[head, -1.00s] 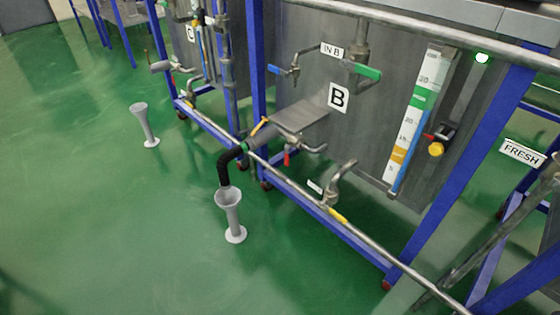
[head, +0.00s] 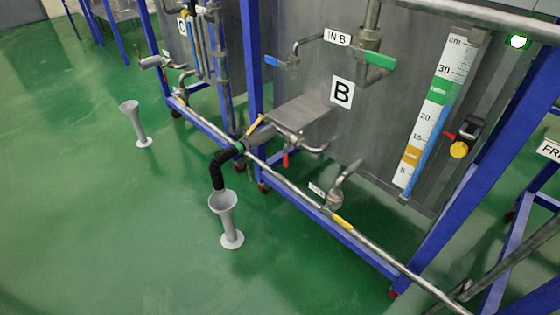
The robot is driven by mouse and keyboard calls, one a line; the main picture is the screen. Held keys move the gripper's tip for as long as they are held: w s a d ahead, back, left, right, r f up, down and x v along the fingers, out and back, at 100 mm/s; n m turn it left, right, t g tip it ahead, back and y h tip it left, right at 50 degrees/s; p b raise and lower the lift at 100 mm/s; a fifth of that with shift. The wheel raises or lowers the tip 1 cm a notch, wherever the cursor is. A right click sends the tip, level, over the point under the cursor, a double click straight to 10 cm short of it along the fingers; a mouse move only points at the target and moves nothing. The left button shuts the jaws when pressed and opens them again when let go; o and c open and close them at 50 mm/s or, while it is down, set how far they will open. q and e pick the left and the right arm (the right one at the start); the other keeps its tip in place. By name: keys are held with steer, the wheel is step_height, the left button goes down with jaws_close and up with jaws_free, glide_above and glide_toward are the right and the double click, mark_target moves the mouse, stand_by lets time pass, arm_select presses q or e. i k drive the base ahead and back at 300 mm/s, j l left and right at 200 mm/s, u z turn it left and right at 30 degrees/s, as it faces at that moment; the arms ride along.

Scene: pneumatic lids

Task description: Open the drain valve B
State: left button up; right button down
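The tank marked B (head: 385,110) stands at centre right, with its square B label (head: 342,92). At its lower left, a black elbow pipe (head: 219,168) points down over a grey funnel stand (head: 226,212). A yellow lever (head: 256,124) sits by the pipe behind the elbow. A red handle (head: 285,158) hangs below the grey shelf-like plate (head: 302,112). No readable label shows which of these is the drain valve, and I cannot tell whether either is open. Neither of my grippers is in view.
A long metal rail (head: 300,192) runs along the tank's front on a blue frame (head: 345,236). A valve with a green handle (head: 379,60) is near the IN B label (head: 337,38). Another grey funnel (head: 135,122) stands at left. The green floor (head: 90,230) is clear at front left.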

mark_target(286, 160)
steer(key=i+j, duration=0.2)
steer(key=j, duration=0.15)
steer(key=i+j+z, duration=0.1)
steer(key=j, duration=0.25)
steer(key=i+j, duration=0.25)
steer(key=i+j+z, duration=0.1)
steer(key=j, duration=0.35)
steer(key=i+j, duration=0.25)
steer(key=j, duration=0.15)
steer(key=i+j+z, duration=0.1)
steer(key=j, duration=0.25)
steer(key=i+j, duration=0.25)
steer(key=j, duration=0.15)
steer(key=l+z, duration=0.05)
